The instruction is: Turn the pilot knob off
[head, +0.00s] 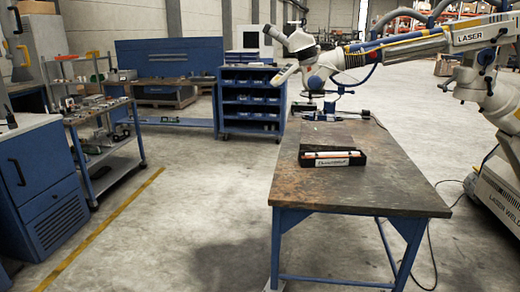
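A large white laser arm (420,45) marked "LASER" reaches in from the right over the far end of the workbench (335,180). At its tip is a microscope head (300,45) with eyepieces at its upper left. I cannot make out a pilot knob at this distance; it is too small or hidden. Neither of my grippers shows in the head view.
A black box (332,159) lies on the workbench. A wheeled base marked "LASER WELD" (495,195) stands at the right, with a cable on the floor. A blue shelf cabinet (250,102) and tool cart (105,135) stand farther back. Floor left of the bench is clear.

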